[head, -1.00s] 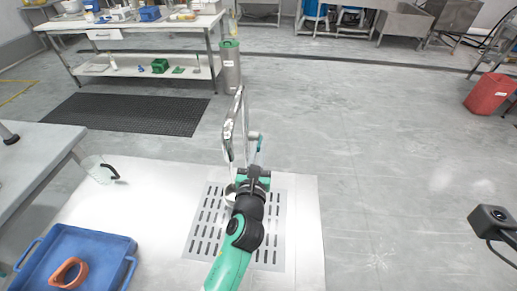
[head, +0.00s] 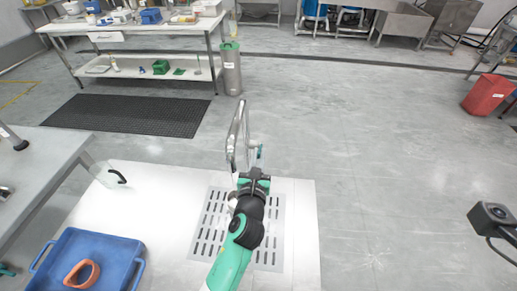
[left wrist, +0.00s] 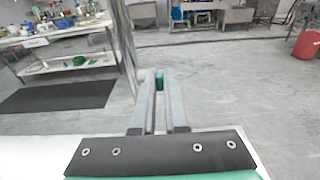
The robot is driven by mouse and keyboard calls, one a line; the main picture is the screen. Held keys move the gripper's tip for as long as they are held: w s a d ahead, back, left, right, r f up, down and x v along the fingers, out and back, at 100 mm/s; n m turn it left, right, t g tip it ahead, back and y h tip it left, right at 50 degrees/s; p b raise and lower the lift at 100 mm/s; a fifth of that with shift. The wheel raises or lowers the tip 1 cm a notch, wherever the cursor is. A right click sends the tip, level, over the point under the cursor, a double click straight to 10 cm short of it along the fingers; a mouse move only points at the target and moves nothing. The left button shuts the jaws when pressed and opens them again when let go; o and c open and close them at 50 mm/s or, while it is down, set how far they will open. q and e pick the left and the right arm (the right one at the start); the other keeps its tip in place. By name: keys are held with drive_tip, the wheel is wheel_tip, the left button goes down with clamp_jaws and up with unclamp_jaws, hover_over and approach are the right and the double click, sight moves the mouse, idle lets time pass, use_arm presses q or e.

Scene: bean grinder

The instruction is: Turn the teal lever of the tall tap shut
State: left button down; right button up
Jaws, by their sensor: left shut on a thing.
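The tall silver tap (head: 239,125) stands at the far edge of the white counter, straight ahead in the head view. Its small teal lever (head: 260,151) is on the right side of the tap. My left gripper (head: 256,172) reaches to the lever from the near side. In the left wrist view the teal lever (left wrist: 160,79) shows between the tips of my left gripper (left wrist: 160,86), which is shut on it. The tap's pipe (left wrist: 126,45) rises just left of the fingers. The gripper and arm hide part of the tap's lower end. My right gripper is not in view.
The white counter (head: 130,210) has a slotted drain plate (head: 276,225) under my left arm. A white object, partly hidden, stands beside the arm. A clear jug (head: 104,172) with a black handle and a blue tray (head: 105,243) holding an orange ring-shaped piece (head: 82,275) are at left.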

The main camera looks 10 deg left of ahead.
sight(260, 150)
use_arm(q)
drive_tip(key=r+g+p, duration=0.1)
drive_tip(key=p, duration=0.2)
drive_tip(key=w+r+g+p, duration=0.1)
drive_tip(key=p, duration=0.3)
drive_tip(key=r+g+p, duration=0.1)
drive_tip(key=p, duration=0.2)
drive_tip(key=shift+w+g+p, duration=0.3)
drive_tip(key=shift+g, duration=0.1)
drive_tip(key=shift+w+g, duration=0.15)
drive_tip(key=shift+g, duration=0.15)
drive_tip(key=shift+w+f, duration=0.15)
drive_tip(key=shift+w+g+b, duration=0.1)
drive_tip(key=shift+g+b, duration=0.5)
drive_tip(key=shift+b, duration=0.25)
drive_tip(key=shift+w, duration=0.1)
drive_tip(key=shift+r+g, duration=0.25)
drive_tip(key=shift+g, duration=0.05)
drive_tip(key=c, duration=0.9)
unclamp_jaws()
drive_tip(key=shift+c, duration=0.2)
